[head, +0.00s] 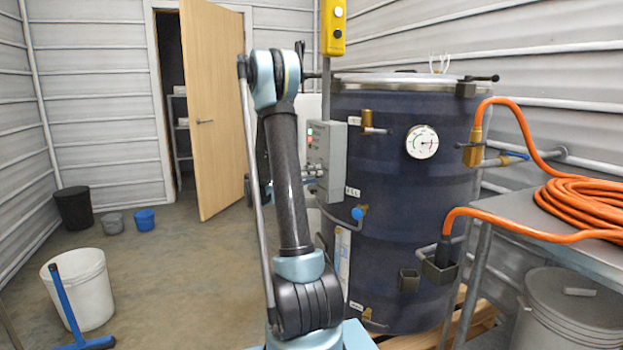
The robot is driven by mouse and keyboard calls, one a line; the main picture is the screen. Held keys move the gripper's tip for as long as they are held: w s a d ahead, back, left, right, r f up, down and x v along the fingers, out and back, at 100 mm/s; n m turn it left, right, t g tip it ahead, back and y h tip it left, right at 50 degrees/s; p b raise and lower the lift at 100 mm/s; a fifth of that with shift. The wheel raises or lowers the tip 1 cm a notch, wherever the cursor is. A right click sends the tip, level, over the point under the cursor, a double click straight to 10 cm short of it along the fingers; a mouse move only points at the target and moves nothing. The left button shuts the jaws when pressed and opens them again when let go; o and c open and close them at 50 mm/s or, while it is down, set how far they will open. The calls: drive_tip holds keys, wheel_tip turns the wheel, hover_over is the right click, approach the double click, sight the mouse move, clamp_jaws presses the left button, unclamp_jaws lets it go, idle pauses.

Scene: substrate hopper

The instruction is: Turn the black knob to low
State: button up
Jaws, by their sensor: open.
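A grey control box (327,160) is mounted at the left side of the dark blue drum (390,220). Small red and green spots show on the box's left face. I cannot make out the black knob or its setting; the lower part of that face is partly covered. My gripper (314,172) is small in the view, its fingers showing just right of my dark upright arm link, at the box's left face. It is open. I cannot tell whether it touches the box. My arm link hides the rest of the wrist.
A yellow push-button pendant (333,28) hangs above the box. An orange hose (585,205) lies coiled on a metal table at right. A white bucket (80,290) stands left; the middle floor is clear.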

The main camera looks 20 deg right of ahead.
drive_tip(key=shift+d, duration=0.1)
drive_tip(key=c, duration=1.1)
drive_tip(key=shift+o, duration=0.2)
drive_tip(key=shift+n, duration=0.4)
drive_tip(key=n, duration=1)
drive_tip(key=shift+s+n, duration=0.15)
drive_tip(key=shift+n, duration=0.25)
